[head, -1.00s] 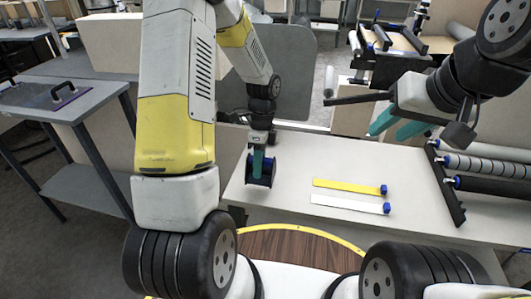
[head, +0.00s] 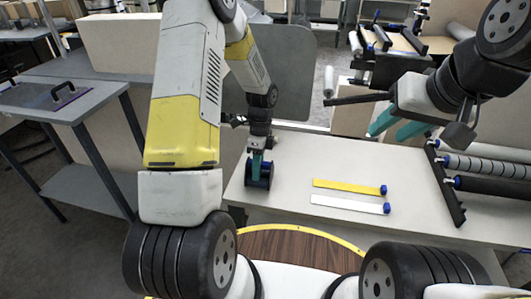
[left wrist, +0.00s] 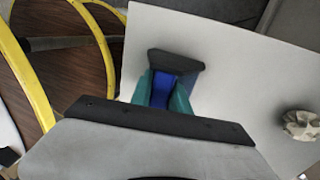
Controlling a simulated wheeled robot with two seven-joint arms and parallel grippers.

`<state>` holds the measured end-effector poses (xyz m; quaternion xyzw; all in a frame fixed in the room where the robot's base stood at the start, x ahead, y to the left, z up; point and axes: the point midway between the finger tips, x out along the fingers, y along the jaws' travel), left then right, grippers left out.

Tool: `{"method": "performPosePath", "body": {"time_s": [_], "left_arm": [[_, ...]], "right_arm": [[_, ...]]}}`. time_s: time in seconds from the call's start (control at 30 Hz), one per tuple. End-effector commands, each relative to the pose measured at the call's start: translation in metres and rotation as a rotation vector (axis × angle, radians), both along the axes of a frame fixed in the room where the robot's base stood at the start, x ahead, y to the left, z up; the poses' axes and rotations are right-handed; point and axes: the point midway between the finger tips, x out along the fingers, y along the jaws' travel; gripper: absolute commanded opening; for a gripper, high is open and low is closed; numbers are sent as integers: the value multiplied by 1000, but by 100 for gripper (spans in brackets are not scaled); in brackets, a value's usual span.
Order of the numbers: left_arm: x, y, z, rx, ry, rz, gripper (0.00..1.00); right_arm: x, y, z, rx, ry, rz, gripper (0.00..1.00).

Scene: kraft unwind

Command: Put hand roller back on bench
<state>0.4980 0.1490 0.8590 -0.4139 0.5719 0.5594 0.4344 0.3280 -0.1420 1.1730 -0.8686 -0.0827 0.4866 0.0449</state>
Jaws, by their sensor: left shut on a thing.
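The hand roller (head: 259,180), a dark roller with a blue handle, is at the left end of the pale bench (head: 310,155). My left gripper (head: 258,158) points down with its teal fingers shut on the roller's handle. In the left wrist view, the blue handle (left wrist: 162,89) sits between the fingers, and the dark roller head (left wrist: 176,60) is beyond them, over the bench top (left wrist: 235,80). I cannot tell whether the roller touches the bench. My right gripper (head: 397,124) has its teal fingers apart and empty, above the bench's right part.
A yellow strip (head: 345,186) and a white strip (head: 345,203), each with a blue end, lie mid-bench. A rack (head: 448,185) with several rollers stands at the right. A crumpled paper ball (left wrist: 302,125) lies on the bench near the roller. A grey side table (head: 60,105) is at left.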

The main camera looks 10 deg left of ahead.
Motion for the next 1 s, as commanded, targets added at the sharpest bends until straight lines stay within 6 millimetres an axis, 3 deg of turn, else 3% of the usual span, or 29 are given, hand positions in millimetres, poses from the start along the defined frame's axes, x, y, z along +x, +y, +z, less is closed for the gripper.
{"method": "performPosePath", "body": {"time_s": [0.33, 0.37, 0.43, 0.77, 1.0], "left_arm": [[-2, 0, -11, -2, 2, 1, 0], [-2, 0, -12, -2, 3, 2, 29], [-2, 0, -12, -2, 3, 2, 43], [-1, -1, -6, -2, 1, 2, 43], [12, -1, 38, -2, -7, 1, 43]], "right_arm": [[0, 0, 0, 0, 0, 0, 39], [0, 0, 0, 0, 0, 0, 39], [0, 0, 0, 0, 0, 0, 39], [0, 0, 0, 0, 0, 0, 39], [0, 0, 0, 0, 0, 0, 39]]}}
